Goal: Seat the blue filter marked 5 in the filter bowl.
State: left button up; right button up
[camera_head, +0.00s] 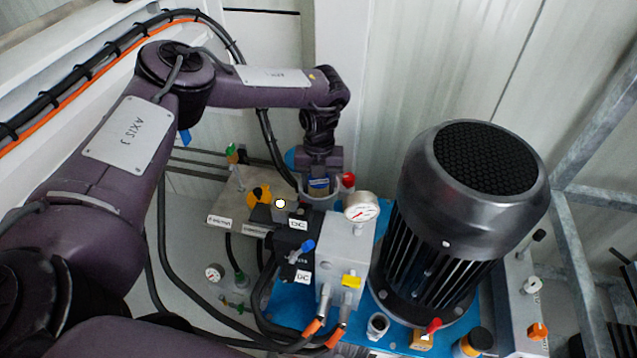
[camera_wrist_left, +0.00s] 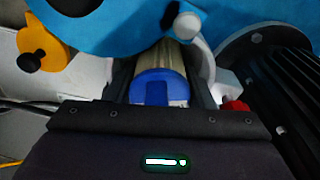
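The blue filter (camera_head: 318,183) shows in the head view as a small blue patch below my left gripper (camera_head: 320,165). In the left wrist view the filter (camera_wrist_left: 160,88) has a blue end and a pale, tan body, and sits between the two dark fingers of my left gripper (camera_wrist_left: 162,92), which appear to touch its sides. No mark 5 is readable. The filter bowl (camera_head: 319,197) has a pale rim around the filter, which is at least partly inside its mouth; how deep is hidden. My right gripper is not in view.
A large blue part (camera_wrist_left: 110,20) lies close beyond the filter in the left wrist view. A red knob (camera_head: 348,179) and a pressure gauge (camera_head: 361,207) stand right of the bowl. A big black motor (camera_head: 470,190) stands farther right. A yellow-orange valve handle (camera_head: 260,195) is left.

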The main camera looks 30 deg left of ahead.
pick_arm(q)
jog(key=r, duration=0.3)
jog(key=r+p, duration=0.1)
jog(key=r, duration=0.3)
jog(key=w+r+p, duration=0.1)
jog(key=r, duration=0.2)
jog(key=shift+w+a+r, duration=0.1)
jog(key=shift+a+r, duration=0.05)
jog(key=shift+a, duration=0.05)
jog(key=shift+a+r, duration=0.1)
jog(key=shift+r, duration=0.95)
jog(key=shift+w, duration=0.1)
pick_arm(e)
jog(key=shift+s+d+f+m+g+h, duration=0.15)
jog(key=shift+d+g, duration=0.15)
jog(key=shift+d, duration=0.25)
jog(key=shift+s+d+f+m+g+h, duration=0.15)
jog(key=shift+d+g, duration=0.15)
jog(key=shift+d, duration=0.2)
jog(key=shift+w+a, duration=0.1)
